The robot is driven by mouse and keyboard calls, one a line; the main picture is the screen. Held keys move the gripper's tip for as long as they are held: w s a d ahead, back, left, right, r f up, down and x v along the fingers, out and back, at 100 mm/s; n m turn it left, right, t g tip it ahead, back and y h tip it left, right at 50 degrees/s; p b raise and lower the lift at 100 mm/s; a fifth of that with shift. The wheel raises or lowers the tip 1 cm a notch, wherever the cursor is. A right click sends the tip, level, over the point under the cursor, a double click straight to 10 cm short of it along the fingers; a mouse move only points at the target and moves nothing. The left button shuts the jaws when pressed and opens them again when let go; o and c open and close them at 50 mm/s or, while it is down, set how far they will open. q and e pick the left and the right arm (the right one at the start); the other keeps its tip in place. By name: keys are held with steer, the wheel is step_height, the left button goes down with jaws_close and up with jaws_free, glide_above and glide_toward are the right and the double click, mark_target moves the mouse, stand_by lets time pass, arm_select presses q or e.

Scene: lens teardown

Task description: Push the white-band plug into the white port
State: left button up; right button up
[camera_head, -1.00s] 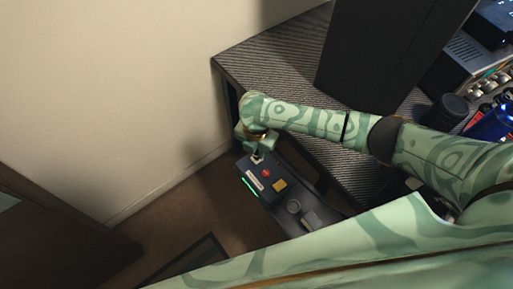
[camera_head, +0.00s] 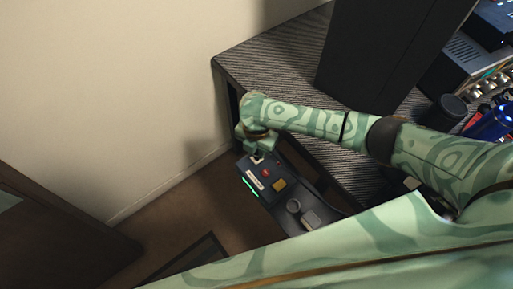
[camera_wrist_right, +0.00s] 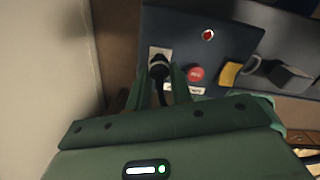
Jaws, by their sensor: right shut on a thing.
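My right gripper (camera_head: 257,151) is over the far left corner of the dark control panel (camera_head: 263,189). In the right wrist view its two fingers (camera_wrist_right: 162,88) are closed around a black plug (camera_wrist_right: 158,69) with a dark cable running back between them. The plug's tip is at a pale square port plate (camera_wrist_right: 154,51) on the panel and covers its middle. I cannot tell how deep the plug sits. The white band on the plug is not distinguishable. My left gripper is out of view.
Beside the port are a red button (camera_wrist_right: 196,73), a white label strip (camera_wrist_right: 184,90), a red lamp (camera_wrist_right: 208,34) and a yellow piece (camera_wrist_right: 230,74). The wall (camera_head: 110,90) is close to the left; a striped table (camera_head: 285,65) stands behind.

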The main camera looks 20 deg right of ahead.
steer(key=shift+f+b, duration=0.3)
steer(key=shift+f, duration=0.3)
steer(key=o, duration=1)
steer(key=shift+r, duration=0.15)
step_height(320, 180, up, 16)
steer(key=p, duration=0.8)
